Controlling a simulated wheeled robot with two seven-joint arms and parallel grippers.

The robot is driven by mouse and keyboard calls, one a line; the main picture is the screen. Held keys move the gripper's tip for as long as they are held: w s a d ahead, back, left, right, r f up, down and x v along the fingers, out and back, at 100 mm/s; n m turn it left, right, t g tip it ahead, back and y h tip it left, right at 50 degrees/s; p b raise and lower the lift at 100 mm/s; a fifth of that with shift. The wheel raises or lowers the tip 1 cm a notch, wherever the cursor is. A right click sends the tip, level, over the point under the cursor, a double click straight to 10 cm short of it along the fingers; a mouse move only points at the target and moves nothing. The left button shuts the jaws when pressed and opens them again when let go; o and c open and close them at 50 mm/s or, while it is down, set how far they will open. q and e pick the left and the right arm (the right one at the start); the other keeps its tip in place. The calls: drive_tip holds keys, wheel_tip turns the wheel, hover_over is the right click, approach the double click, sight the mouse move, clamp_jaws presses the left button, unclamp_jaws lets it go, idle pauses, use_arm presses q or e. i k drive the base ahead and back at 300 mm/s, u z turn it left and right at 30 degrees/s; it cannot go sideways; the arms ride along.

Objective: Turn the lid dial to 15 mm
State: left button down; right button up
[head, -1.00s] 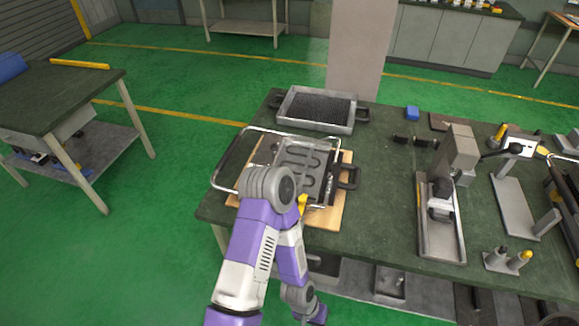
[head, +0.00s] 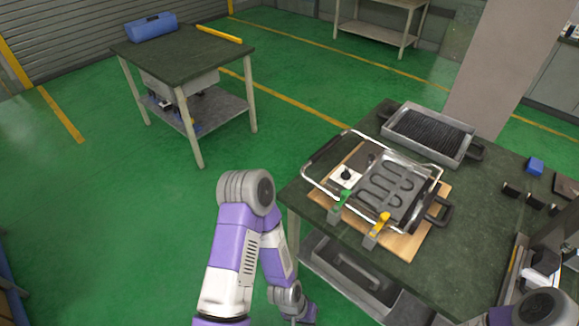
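The heating unit (head: 428,214), a metal tray with a dark looped heating coil, lies on a wooden board (head: 403,244) on the dark green bench. A white square plate with a small dark knob (head: 346,174), which looks like the dial, sits at its left side. Its setting is too small to read. A green clip (head: 339,207) and a yellow clip (head: 378,231) sit at the front. My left arm is folded left of the bench, apart from the unit. Neither gripper's fingers show.
A ridged metal tray (head: 467,158) with black handles stands behind the unit. A blue block (head: 535,166) and small dark parts lie to the right. A grey bin (head: 350,272) sits below the bench front. A side table (head: 180,48) stands far left, with open green floor between.

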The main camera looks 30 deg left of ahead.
sight(345, 175)
drive_tip(key=u, duration=0.4)
drive_tip(key=k, duration=1.05)
drive_tip(key=u, duration=1.05)
drive_tip(key=i, duration=1.55)
drive_tip(key=z, duration=0.8)
